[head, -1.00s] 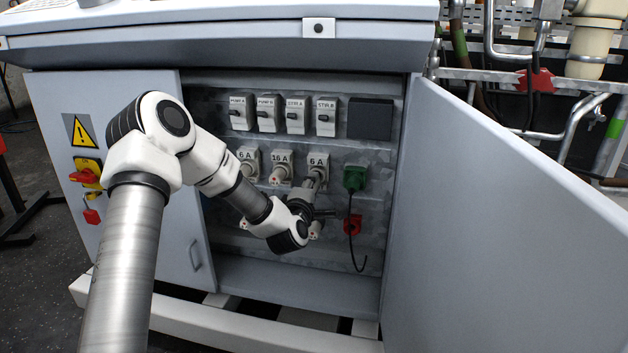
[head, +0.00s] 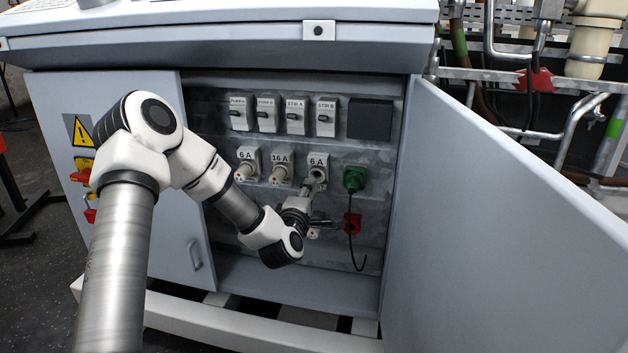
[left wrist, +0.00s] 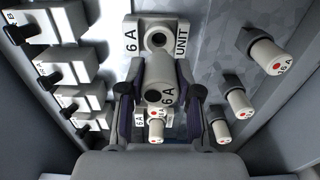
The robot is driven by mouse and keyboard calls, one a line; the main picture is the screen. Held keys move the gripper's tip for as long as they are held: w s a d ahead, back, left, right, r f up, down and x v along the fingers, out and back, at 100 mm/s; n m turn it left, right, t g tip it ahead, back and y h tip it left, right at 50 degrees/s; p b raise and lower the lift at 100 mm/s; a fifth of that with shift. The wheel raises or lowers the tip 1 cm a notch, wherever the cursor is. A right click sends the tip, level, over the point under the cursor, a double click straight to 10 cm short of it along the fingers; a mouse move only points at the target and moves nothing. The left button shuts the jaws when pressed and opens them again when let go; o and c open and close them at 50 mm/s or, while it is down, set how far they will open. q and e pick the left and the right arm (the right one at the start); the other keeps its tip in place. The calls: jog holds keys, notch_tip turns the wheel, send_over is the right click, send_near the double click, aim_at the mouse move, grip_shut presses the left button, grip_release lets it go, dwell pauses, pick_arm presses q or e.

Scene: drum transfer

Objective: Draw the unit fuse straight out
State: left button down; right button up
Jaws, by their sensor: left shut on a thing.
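The unit fuse holder (head: 318,165), a pale block marked 6 A, is on the grey panel inside the open cabinet. In the left wrist view the holder (left wrist: 181,42), marked UNIT, shows an open round hole. My left gripper (head: 308,196) is shut on the pale cylindrical unit fuse (left wrist: 156,75), with a dark finger on each side of it. The fuse is out in front of the holder, its hole uncovered; the exact gap is hard to judge. My right gripper is not in view.
Two other fuses, 6 A (head: 244,172) and 16 A (head: 280,174), sit left of the holder. Breakers (head: 296,117) line the row above. A green plug (head: 354,178) with a hanging black cable and a red block (head: 352,223) are to the right. The cabinet door (head: 500,210) stands open.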

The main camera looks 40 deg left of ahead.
pick_arm(q)
jog(key=shift+w, duration=0.1)
dwell(0.3)
jog(key=shift+w+a, duration=0.15)
jog(key=shift+w, duration=0.05)
jog(key=shift+v, duration=1.2)
jog(key=v, duration=0.2)
jog(key=shift+s+p, duration=0.3)
jog(key=shift+p, duration=0.05)
